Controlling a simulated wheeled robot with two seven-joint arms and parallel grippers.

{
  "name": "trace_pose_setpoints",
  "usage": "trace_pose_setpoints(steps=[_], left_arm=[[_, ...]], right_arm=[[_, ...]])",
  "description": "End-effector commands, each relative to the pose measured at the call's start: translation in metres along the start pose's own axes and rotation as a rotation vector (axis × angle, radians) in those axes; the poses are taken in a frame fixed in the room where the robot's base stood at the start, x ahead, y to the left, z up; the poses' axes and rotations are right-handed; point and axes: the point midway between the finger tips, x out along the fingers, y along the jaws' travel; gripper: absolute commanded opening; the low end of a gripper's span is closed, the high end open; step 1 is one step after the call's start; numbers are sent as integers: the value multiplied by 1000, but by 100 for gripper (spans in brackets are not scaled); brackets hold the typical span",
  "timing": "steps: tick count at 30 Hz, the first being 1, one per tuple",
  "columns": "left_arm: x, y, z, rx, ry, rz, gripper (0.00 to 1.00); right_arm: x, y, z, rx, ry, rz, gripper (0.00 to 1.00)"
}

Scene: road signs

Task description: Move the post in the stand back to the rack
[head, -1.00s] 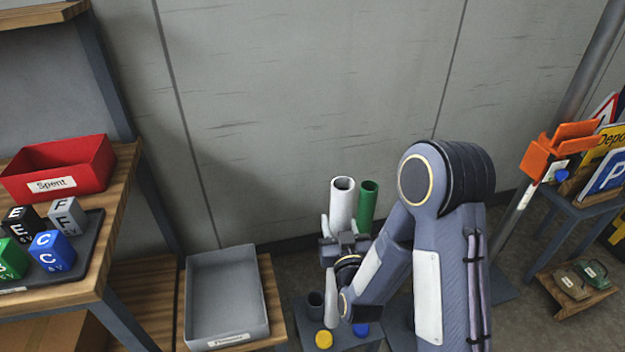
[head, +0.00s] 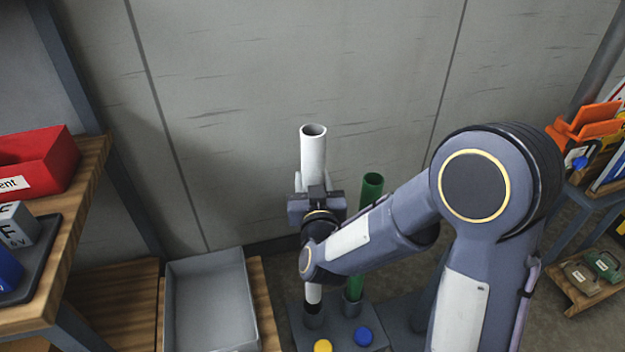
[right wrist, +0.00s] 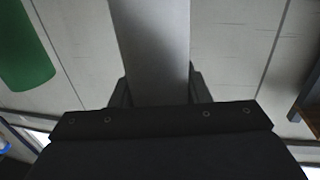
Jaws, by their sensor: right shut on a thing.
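A white post (head: 313,150) stands upright in my right gripper (head: 313,188), which is shut around its middle. Its lower end is at the mouth of a dark grey socket (head: 313,317) on a low grey rack (head: 340,333); I cannot tell whether it is inside. A green post (head: 371,188) stands in the neighbouring socket, partly hidden by my right arm. In the right wrist view the white post (right wrist: 152,50) runs up from between the jaws, and the green post (right wrist: 25,45) is at the upper left. My left gripper is not in view.
A yellow disc (head: 323,346) and a blue disc (head: 364,336) lie on the rack's front. A grey tray (head: 210,300) is to the left, beside a wooden shelf with a red bin (head: 40,160). An orange holder (head: 595,125) with signs is at the right.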

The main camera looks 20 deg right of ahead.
Motion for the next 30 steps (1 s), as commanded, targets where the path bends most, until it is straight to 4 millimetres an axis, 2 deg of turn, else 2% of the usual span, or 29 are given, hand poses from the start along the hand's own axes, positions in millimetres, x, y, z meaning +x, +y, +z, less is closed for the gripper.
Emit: trace_pose_setpoints(steps=[30], left_arm=[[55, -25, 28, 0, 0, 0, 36]], right_arm=[[0, 0, 89, 2, 5, 0, 0]])
